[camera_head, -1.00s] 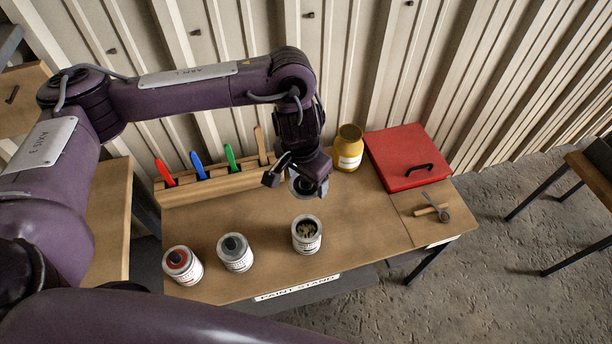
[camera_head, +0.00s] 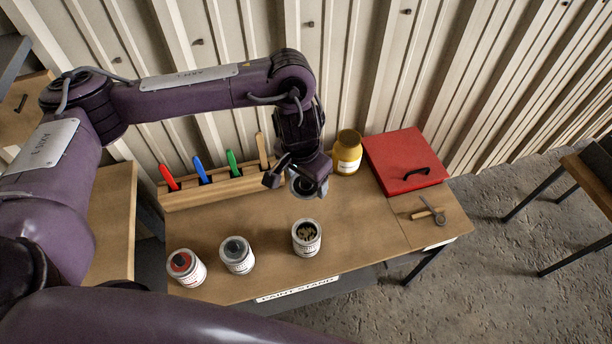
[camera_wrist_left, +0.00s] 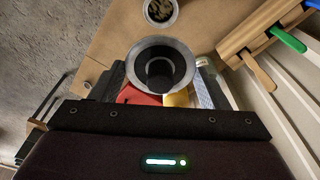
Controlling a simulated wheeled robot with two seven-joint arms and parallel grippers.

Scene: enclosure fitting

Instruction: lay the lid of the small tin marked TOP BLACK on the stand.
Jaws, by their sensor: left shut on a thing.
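My left gripper (camera_head: 297,184) is shut on a round grey lid (camera_head: 304,187) with a dark middle, held above the paint stand (camera_head: 350,212). In the left wrist view the lid (camera_wrist_left: 184,46) sits between the fingers. An open small tin (camera_head: 306,247) stands on the stand below and in front of the gripper, with pale bits inside. The open tin also shows in the left wrist view (camera_wrist_left: 160,11), beyond the lid. The tins' small label print is too small to read. My right gripper is not in view.
A tin with a red top (camera_head: 186,269) and a tin with a dark top (camera_head: 237,255) stand front left. A wooden rack (camera_head: 215,187) holds coloured handles at the back. A yellow jar (camera_head: 346,153), red box (camera_head: 405,160) and small tool (camera_head: 428,215) are right. The middle is clear.

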